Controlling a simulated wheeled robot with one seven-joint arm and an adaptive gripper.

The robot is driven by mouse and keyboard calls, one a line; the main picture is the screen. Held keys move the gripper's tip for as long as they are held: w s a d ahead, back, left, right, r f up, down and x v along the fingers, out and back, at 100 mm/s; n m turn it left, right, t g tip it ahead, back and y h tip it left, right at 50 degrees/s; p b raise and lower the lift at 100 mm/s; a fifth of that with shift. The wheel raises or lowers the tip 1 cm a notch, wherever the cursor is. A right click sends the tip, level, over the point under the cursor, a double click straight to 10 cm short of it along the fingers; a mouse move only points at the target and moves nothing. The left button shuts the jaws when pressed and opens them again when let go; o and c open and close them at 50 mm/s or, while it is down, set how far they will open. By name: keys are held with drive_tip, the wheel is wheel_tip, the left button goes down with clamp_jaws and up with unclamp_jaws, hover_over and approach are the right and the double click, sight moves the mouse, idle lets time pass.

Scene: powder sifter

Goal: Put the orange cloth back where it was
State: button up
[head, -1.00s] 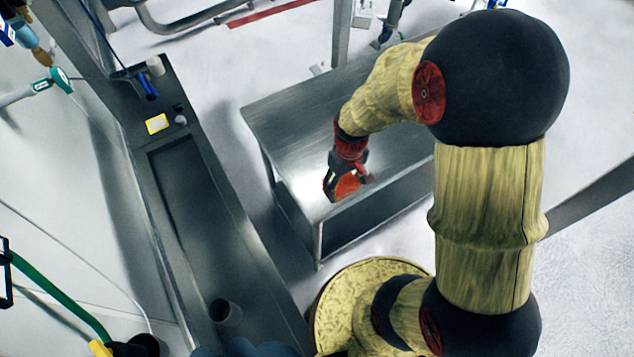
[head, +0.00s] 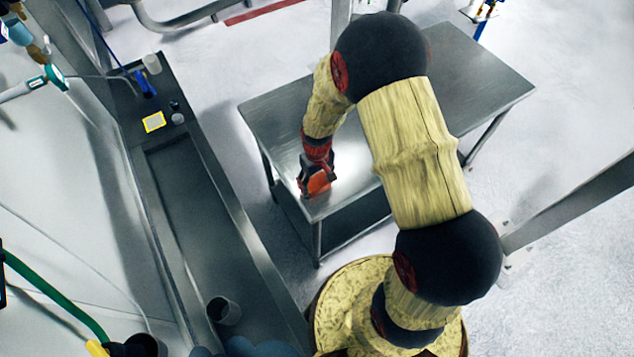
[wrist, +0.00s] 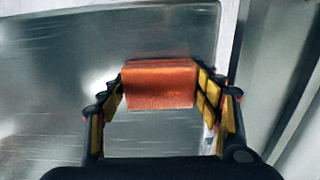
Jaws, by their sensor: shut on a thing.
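The orange cloth (wrist: 159,84) is a small folded block between the two yellow-padded fingers of my gripper (wrist: 163,100) in the wrist view. In the head view my gripper (head: 316,182) is shut on the orange cloth (head: 319,182), near the left front corner of the steel table (head: 270,115). The cloth is over the table's near left edge region; I cannot tell whether it touches the surface. The arm hides part of the table.
A long dark counter (head: 232,225) runs along the left, with a gap to the table. It bears a yellow-rimmed item (head: 154,122), a blue item (head: 146,84), and a metal cup (head: 223,310). The table's right part is bare.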

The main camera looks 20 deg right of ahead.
drive_tip(key=shift+f, duration=0.15)
drive_tip(key=o, duration=1.1)
